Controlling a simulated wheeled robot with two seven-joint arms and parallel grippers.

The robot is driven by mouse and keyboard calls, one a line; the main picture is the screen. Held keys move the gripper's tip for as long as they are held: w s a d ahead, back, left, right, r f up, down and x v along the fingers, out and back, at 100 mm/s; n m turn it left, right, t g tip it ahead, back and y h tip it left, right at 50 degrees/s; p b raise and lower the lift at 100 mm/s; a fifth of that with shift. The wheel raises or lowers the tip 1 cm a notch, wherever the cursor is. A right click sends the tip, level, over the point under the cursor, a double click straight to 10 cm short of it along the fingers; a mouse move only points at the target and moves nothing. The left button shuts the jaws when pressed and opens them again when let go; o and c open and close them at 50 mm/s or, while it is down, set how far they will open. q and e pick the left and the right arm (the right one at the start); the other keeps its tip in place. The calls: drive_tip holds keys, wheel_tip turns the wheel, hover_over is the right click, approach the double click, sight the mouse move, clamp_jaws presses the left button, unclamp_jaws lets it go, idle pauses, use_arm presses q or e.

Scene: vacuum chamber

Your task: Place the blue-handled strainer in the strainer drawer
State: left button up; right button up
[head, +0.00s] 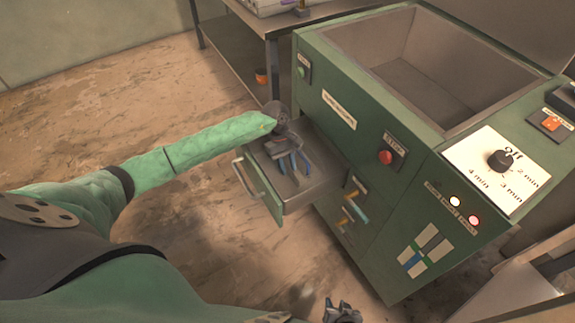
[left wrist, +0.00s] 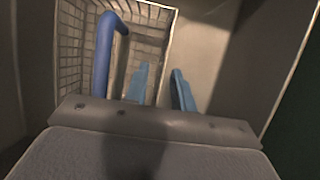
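The strainer drawer (head: 316,178) is pulled out from the left side of the green machine. My left gripper (head: 299,164) reaches down into it. In the left wrist view, the strainer's curved blue handle (left wrist: 103,55) rises on the left, beside the blue fingers. Its wire-mesh basket (left wrist: 75,45) lies below in the drawer. The strainer is mostly hidden by the gripper in the head view. My right gripper (head: 342,312) is at the bottom edge, partly cut off; its opening is unclear.
The green machine (head: 370,140) has an open chamber (head: 430,75) on top and a timer dial (head: 499,161). A metal table (head: 265,30) stands behind. The floor to the left is clear.

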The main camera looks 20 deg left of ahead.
use_arm(q)
drive_tip(key=v, duration=1.2)
drive_tip(key=shift+b, duration=0.4)
